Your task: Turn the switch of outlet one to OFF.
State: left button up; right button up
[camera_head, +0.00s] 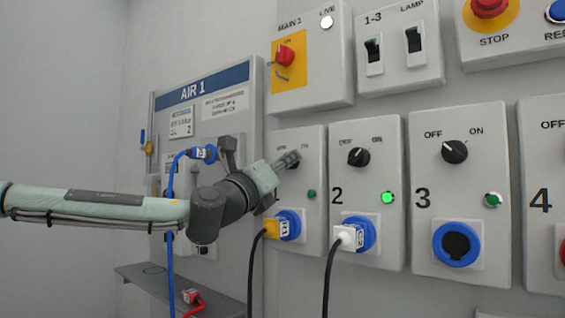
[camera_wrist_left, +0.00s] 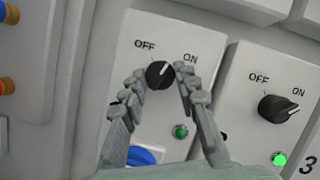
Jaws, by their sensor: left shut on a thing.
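The switch of outlet one is a round black knob (camera_wrist_left: 159,75) with a white pointer mark, below the words OFF and ON. In the left wrist view the mark points up and slightly right, between the two words. My left gripper (camera_head: 288,160) has its fingers on both sides of the knob and is shut on it. In the head view the fingers mostly hide the knob. The green lamp (camera_wrist_left: 180,131) of outlet one looks dark. A yellow plug (camera_head: 271,229) sits in its blue socket. My right gripper is not in view.
Outlet two (camera_head: 367,210) has a bright green lamp and a white plug. Outlet three (camera_head: 457,200) has its knob towards OFF and an empty-looking blue socket. The main switch (camera_head: 285,56) is above outlet one. The AIR 1 panel (camera_head: 215,88) and a shelf (camera_head: 140,274) are left.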

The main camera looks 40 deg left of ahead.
pick_arm(q)
jog(key=shift+d+r+n+g+y+p, duration=0.15)
jog(key=shift+n+g+y+p, duration=0.5)
jog(key=shift+n, duration=1.8)
jog(key=shift+r+n+g+y+p, duration=0.1)
jog(key=shift+n+g+y+p, duration=0.6)
jog(key=shift+n, duration=1.8)
jog(key=shift+d+r+n+g+y+p, duration=0.25)
jog(key=shift+n+g+p, duration=0.6)
jog(key=shift+n, duration=1.6)
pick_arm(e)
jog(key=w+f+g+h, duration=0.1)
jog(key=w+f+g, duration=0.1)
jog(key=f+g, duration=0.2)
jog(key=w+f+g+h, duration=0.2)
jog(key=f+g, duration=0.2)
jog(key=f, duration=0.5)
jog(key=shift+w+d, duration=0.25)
pick_arm(q)
jog(key=shift+a+f, duration=0.1)
jog(key=shift+a, duration=0.05)
jog(key=o, duration=1.2)
jog(key=shift+c, duration=0.2)
